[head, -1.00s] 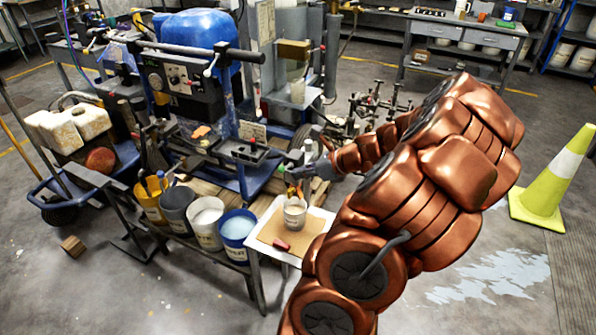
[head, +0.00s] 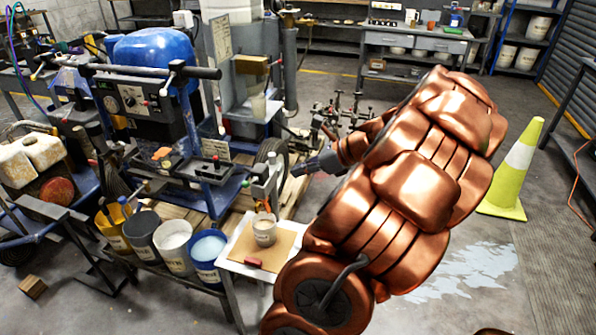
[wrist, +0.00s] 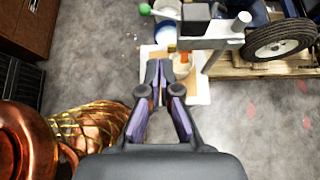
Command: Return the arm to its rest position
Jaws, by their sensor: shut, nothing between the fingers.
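My copper-coloured arm (head: 415,190) reaches up from the lower middle of the head view and bends back toward the striper. My gripper (head: 297,171) is at its end, pointing left, beside the striper's front wheel area in the picture. In the wrist view my gripper (wrist: 159,78) has its dark fingers shut with nothing between them. Below it in that view is a white board (wrist: 203,92) with a cup on it. The gripper appears clear of the board and cup.
The line striper (head: 150,110) with a blue tank stands at left on a wooden pallet. Several paint buckets (head: 173,240) and a cup (head: 264,231) stand in front of it. A yellow cone (head: 515,170) stands at right. Open floor lies between my arm and the cone.

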